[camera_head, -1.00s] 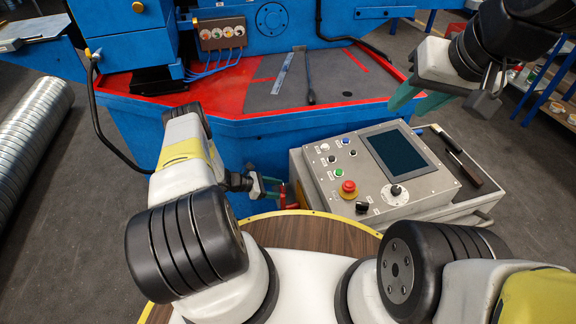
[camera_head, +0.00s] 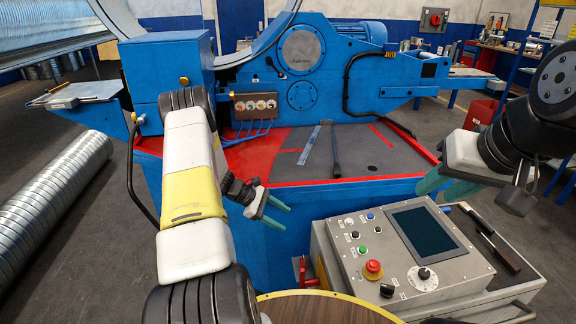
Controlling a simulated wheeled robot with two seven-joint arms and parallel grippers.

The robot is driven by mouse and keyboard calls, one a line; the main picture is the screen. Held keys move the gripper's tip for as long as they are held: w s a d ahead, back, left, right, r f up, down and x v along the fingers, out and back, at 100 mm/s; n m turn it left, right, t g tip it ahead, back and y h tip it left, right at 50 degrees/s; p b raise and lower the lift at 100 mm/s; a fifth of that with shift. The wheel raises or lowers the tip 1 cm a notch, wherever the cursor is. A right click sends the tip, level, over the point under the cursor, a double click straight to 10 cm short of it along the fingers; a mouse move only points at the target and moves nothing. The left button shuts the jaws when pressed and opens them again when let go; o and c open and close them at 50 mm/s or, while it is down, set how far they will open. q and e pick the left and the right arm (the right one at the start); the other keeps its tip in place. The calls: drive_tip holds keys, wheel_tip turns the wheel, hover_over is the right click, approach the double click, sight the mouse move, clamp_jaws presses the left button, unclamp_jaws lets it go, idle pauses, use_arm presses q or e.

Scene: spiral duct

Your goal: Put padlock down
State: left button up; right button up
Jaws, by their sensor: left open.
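My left gripper (camera_head: 272,213) is open and empty, in the air in front of the blue machine and left of the control panel. No padlock can be made out for certain. A small red thing (camera_head: 302,271) shows low against the left side of the control panel, below my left gripper and apart from it; it is too small to tell whether it is the padlock. My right gripper (camera_head: 445,185) is above the panel's right back corner, its green fingers seen from the side. I cannot tell how far they are spread or whether anything is between them.
The grey control panel (camera_head: 385,265) has a screen and a red stop button (camera_head: 373,268). A dark-handled tool (camera_head: 497,246) lies in the tray at its right. The brown round table (camera_head: 325,308) is at the bottom edge. The blue machine (camera_head: 370,195) fills the middle.

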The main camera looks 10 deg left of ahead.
use_arm(q)
drive_tip(key=s+d+r+m+y, duration=0.1)
drive_tip(key=s+d+r+m, duration=0.15)
drive_tip(key=r, duration=0.65)
drive_tip(key=s+d+r+m+y, duration=0.2)
drive_tip(key=s+r+m, duration=0.15)
drive_tip(key=r, duration=0.55)
drive_tip(key=s+d+r+m+y, duration=0.1)
drive_tip(key=s+d+r+m, duration=0.15)
drive_tip(key=r, duration=0.75)
drive_tip(key=s+r+m+t+y, duration=0.2)
drive_tip(key=s+r+m, duration=0.2)
drive_tip(key=s, duration=0.6)
drive_tip(key=s+r+m+t+y, duration=0.1)
drive_tip(key=s+r+m+y, duration=0.1)
drive_tip(key=s+r+m, duration=0.3)
drive_tip(key=s+r, duration=0.2)
drive_tip(key=s, duration=0.2)
drive_tip(key=shift+s+r+t, duration=0.2)
drive_tip(key=shift+s+t, duration=0.15)
drive_tip(key=shift+t, duration=0.05)
use_arm(e)
drive_tip(key=shift+o, duration=0.2)
